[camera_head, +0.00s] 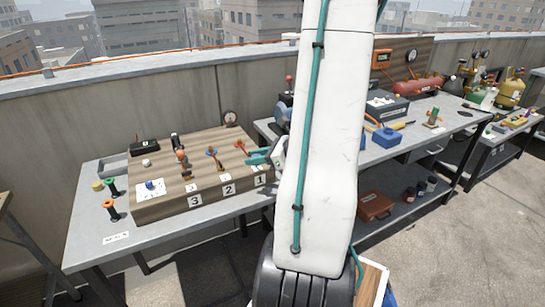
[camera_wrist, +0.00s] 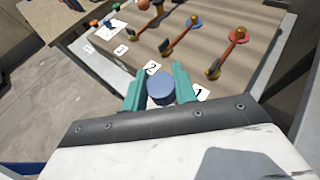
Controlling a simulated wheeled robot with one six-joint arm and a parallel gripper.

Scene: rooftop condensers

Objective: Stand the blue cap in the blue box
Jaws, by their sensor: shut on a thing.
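My gripper (camera_wrist: 160,90) has teal fingers shut on a blue-grey round cap (camera_wrist: 160,86), whose flat end faces the wrist camera. In the head view my gripper (camera_head: 259,157) shows beside my white arm, near the right end of the wooden board; the cap in it cannot be made out there. The blue box (camera_head: 386,137) stands on the grey bench to the right of my arm. Its inside is too small to tell.
The wooden board (camera_head: 160,206) carries valves with handles and labels 1, 2 and 3. A white card (camera_head: 142,193) with a small blue piece lies at its left. Green and orange spools (camera_head: 110,208) stand left of it. A dark grey case (camera_head: 388,107) stands behind the box.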

